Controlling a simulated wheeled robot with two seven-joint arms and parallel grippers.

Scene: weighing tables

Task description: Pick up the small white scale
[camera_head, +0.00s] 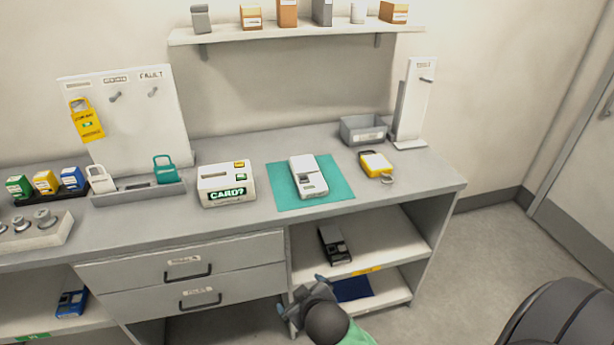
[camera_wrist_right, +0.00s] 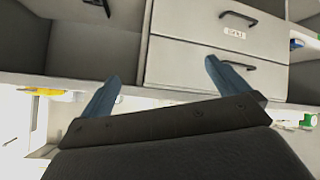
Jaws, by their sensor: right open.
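A small white device (camera_head: 309,177), which I take for the white scale, lies flat on a teal mat (camera_head: 340,198) on the grey tabletop. My right gripper (camera_head: 301,293) is in front of the cabinet, below the tabletop, between the drawers and the open shelves. It is well apart from the white device. In the right wrist view its two blue fingers (camera_wrist_right: 158,84) stand wide apart with nothing held between them. The white device cannot be made out in the wrist view. My left gripper is not in view.
A white card box (camera_head: 226,184) stands left of the mat. A yellow padlock-like item (camera_head: 376,165) and a grey bin (camera_head: 363,130) are on its right. A dark device (camera_head: 334,244) lies on the shelf below. The tabletop edge and drawers (camera_head: 185,268) are near my gripper.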

